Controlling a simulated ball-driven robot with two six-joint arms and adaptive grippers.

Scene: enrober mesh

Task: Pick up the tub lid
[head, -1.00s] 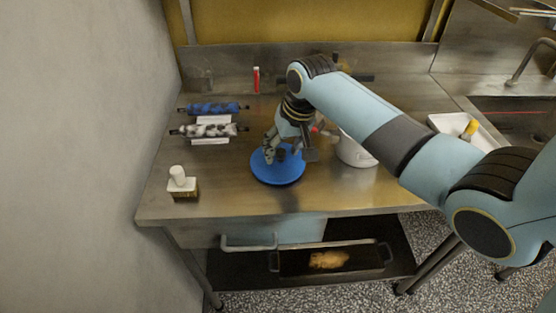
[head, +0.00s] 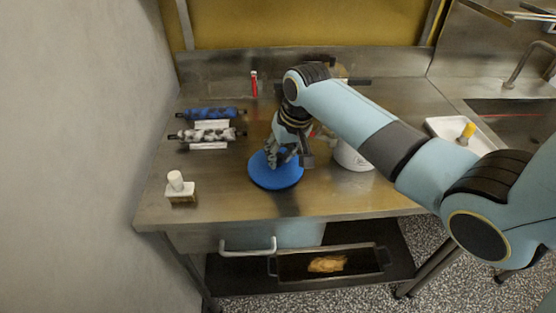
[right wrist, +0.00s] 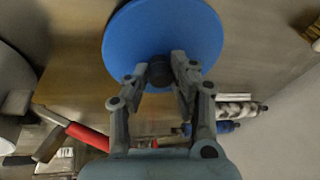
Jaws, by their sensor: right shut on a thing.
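The tub lid (head: 266,178) is a flat blue disc over the steel table, left of the white tub (head: 349,155). My right gripper (head: 281,160) reaches down onto it from above. In the right wrist view the fingers of my right gripper (right wrist: 160,76) are closed around a dark round knob (right wrist: 160,72) at the near part of the blue lid (right wrist: 165,32). Whether the lid touches the table or hangs just above it I cannot tell. My left gripper is not in view.
Two wrapped rolls, one blue (head: 208,113) and one black-and-white (head: 207,135), lie at the back left. A brush with a white knob (head: 181,188) stands at the front left. A white tray (head: 462,131) is at the right.

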